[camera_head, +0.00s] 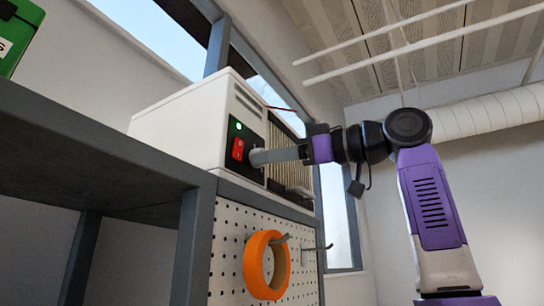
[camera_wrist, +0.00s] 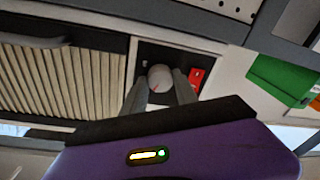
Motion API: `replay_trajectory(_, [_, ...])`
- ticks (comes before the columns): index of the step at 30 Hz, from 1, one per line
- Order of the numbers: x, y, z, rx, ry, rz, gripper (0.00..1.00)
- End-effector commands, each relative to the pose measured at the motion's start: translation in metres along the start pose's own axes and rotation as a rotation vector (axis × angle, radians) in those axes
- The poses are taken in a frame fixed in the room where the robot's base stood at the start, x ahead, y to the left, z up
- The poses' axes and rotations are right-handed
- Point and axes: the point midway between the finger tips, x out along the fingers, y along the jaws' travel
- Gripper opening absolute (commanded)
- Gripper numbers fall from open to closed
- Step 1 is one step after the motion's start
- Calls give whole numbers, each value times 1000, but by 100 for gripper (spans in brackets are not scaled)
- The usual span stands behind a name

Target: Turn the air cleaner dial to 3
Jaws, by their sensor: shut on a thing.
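The air cleaner (camera_head: 185,124) is a white box on top of a shelf unit. Its black front panel carries a lit green light (camera_head: 238,126), a red switch (camera_head: 238,149) and the dial (camera_head: 256,158). The numbers around the dial cannot be read.
A pleated filter grille (camera_wrist: 60,80) lies beside the panel. Below the air cleaner, a white pegboard (camera_head: 228,252) holds a roll of orange tape (camera_head: 254,266) and metal hooks. A dark shelf (camera_head: 90,150) juts out at left, with a green box (camera_head: 18,35) above it.

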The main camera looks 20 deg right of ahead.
Motion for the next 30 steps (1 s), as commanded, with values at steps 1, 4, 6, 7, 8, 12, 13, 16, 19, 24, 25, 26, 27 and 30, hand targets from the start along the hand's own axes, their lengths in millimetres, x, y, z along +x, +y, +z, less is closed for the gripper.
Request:
replay_trajectory(1, [0, -1, 0, 44, 4, 1, 0])
replay_trajectory(4, [0, -2, 1, 139, 9, 10, 0])
replay_trajectory(6, [0, -2, 1, 205, 13, 16, 0])
replay_trajectory(7, [0, -2, 1, 233, 15, 19, 0])
replay_trajectory(8, [0, -2, 1, 261, 16, 21, 0])
replay_trajectory(12, [0, -3, 1, 393, 24, 32, 0])
replay_trajectory(13, [0, -3, 1, 422, 26, 35, 0])
replay_trajectory(16, [0, -3, 1, 517, 31, 44, 0])
replay_trajectory(19, [0, -4, 1, 611, 37, 52, 0])
replay_trajectory(24, [0, -4, 1, 771, 46, 67, 0])
replay_trajectory(25, [0, -4, 1, 799, 48, 70, 0])
replay_trajectory(26, [0, -4, 1, 828, 50, 72, 0])
replay_trajectory(27, [0, -4, 1, 866, 53, 76, 0])
replay_trajectory(30, [0, -5, 1, 960, 58, 84, 0])
